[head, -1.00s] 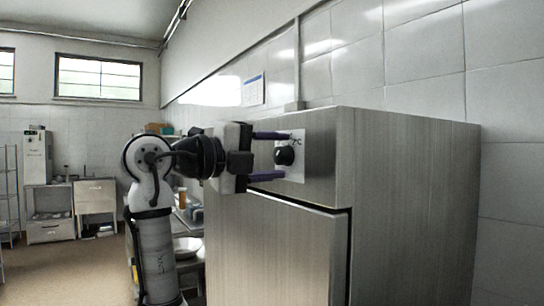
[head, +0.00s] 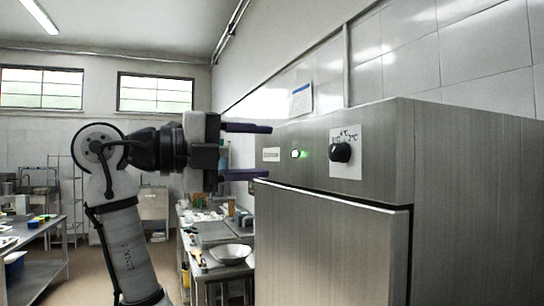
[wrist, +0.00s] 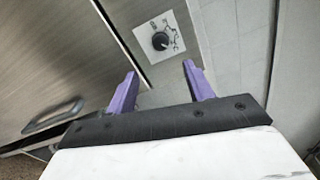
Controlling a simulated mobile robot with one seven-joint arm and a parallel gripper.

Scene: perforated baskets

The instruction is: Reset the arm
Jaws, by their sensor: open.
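My gripper (head: 246,151) is at the left of the steel cabinet's upper panel in the head view, with its two purple fingers apart and nothing between them. In the wrist view my gripper (wrist: 160,88) also shows open and empty. The black knob (head: 340,152) on its white label plate is to the right of the fingertips, apart from them. The knob also shows in the wrist view (wrist: 160,41), beyond the fingertips. My arm reaches up from the lower left and bends toward the cabinet.
The steel cabinet (head: 330,240) fills the right side, its door shut. A green light (head: 296,154) is lit on its panel. Another table (head: 45,265) is at far left. Open floor lies between them.

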